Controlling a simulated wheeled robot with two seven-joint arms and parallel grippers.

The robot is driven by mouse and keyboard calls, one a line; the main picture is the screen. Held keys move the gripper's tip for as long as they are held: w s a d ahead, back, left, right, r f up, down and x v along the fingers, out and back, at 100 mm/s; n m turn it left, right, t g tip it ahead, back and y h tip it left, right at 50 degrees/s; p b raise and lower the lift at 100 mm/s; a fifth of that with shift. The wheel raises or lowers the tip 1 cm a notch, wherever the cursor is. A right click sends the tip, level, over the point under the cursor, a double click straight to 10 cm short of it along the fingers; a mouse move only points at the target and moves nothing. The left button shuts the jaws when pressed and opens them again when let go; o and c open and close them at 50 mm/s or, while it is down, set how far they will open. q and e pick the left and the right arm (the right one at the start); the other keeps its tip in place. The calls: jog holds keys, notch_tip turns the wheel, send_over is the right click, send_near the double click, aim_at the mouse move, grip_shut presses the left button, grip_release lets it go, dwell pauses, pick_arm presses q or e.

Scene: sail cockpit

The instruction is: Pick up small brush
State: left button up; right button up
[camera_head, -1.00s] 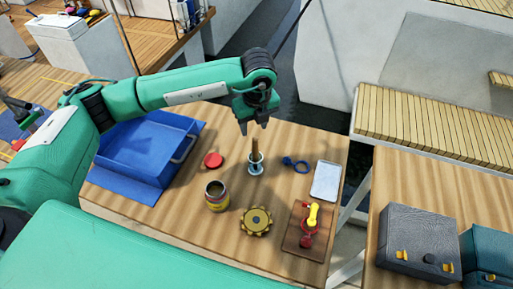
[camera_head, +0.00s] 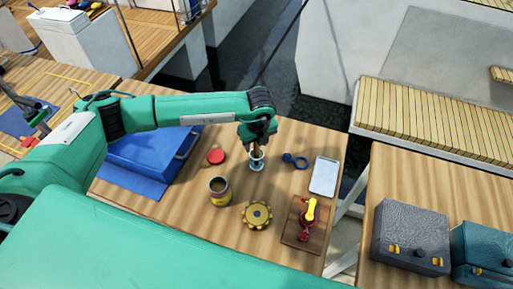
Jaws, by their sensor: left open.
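The small brush stands upright in a small pale metal holder (camera_head: 257,163) on the wooden table. Its wooden handle (camera_head: 256,149) shows only in part, between my fingers. My left gripper (camera_head: 257,147) is open, points down and sits right over the holder, with its fingers around or just beside the handle. I cannot tell whether a finger touches the handle. The brush's lower end is hidden in the holder. My right gripper is not in view.
An open can (camera_head: 219,191), a red lid (camera_head: 215,157), a yellow toothed wheel (camera_head: 257,215) and a blue ringed tool (camera_head: 295,160) lie around the holder. A blue bin (camera_head: 150,155) is left; a white tray (camera_head: 324,176) and brown board (camera_head: 302,234) are right.

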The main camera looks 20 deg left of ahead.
pick_arm(q)
grip_shut()
jog(key=shift+r, duration=0.1)
